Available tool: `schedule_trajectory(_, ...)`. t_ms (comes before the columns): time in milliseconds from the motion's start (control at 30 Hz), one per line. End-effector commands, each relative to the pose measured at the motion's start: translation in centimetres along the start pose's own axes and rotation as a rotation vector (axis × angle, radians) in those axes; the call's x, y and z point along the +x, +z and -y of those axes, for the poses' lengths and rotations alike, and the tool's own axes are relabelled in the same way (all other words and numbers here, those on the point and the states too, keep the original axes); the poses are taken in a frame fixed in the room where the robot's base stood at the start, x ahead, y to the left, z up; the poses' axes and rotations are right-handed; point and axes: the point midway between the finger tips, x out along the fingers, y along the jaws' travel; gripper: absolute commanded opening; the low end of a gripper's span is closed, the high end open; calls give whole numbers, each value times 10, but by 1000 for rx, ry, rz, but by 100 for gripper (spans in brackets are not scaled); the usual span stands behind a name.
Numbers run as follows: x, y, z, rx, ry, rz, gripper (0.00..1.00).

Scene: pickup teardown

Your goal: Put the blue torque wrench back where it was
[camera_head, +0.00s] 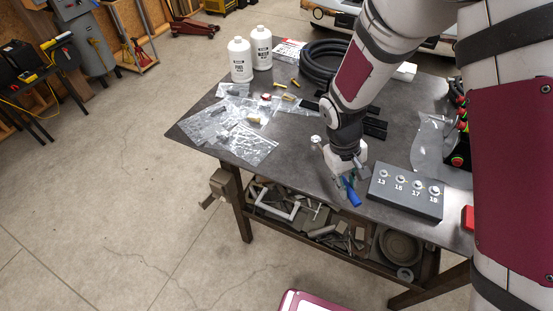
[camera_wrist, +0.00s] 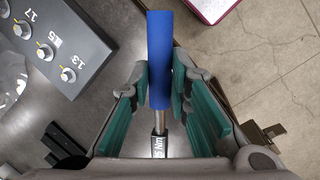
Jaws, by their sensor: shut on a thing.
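The blue torque wrench (camera_head: 352,193) is in my gripper (camera_head: 346,181), beside the left end of the numbered grey box near the table's front edge. In the wrist view its blue handle (camera_wrist: 159,55) lies between the green finger pads of my gripper (camera_wrist: 172,88). A metal shaft and a black band with white lettering ending in "Nm" extend from the handle toward the palm. The far end of the wrench is hidden by the palm. I cannot tell how high the wrench is above the tabletop.
The grey box (camera_head: 404,194) has a row of numbered knobs and also shows in the wrist view (camera_wrist: 62,30). The dark metal table (camera_head: 290,165) carries plastic bags (camera_head: 245,143), two white bottles (camera_head: 240,60), black hose (camera_head: 322,68) and small dark blocks (camera_head: 375,128). Its front left area is clear.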

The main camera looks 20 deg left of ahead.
Motion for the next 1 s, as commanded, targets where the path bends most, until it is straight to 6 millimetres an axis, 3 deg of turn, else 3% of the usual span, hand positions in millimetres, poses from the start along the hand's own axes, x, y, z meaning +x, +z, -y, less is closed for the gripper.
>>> schedule_trajectory(33, -8, 17, 29, -73, 12, -9, 0)
schedule_trajectory(200, -15, 53, 87, -250, 42, -44, 0)
schedule_trajectory(400, -18, 72, 113, -339, 58, -63, 0)
schedule_trajectory(567, -14, 57, 106, -350, 60, -69, 0)
schedule_trajectory(1000, -8, -27, 58, -346, 59, -70, 0)
